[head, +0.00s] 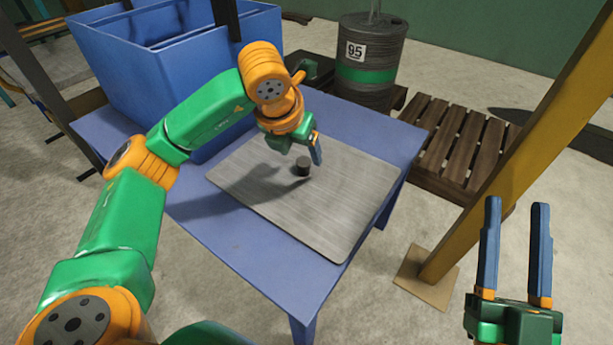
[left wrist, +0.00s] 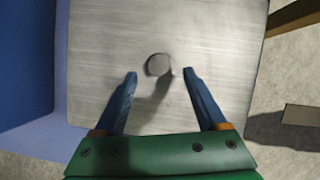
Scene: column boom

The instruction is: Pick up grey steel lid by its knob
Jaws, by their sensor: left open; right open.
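The grey steel lid (head: 310,215) is a flat brushed plate lying on a blue table (head: 245,257). Its dark round knob (head: 303,166) stands up near the lid's middle. In the left wrist view the knob (left wrist: 158,65) shows just beyond and between my fingertips, with the lid (left wrist: 105,45) below it. My left gripper (head: 316,150) is open and empty, above the lid close to the knob; it also shows in the left wrist view (left wrist: 160,74). I cannot tell its exact height. My right gripper (head: 515,203) is open and empty at the lower right, away from the table.
A large blue bin (head: 130,85) stands on the table behind my left arm. A dark drum (head: 370,62) marked 95 with a green band stands at the back. A wooden pallet (head: 465,145) lies right of the table. A yellow post (head: 510,150) rises between the table and my right gripper.

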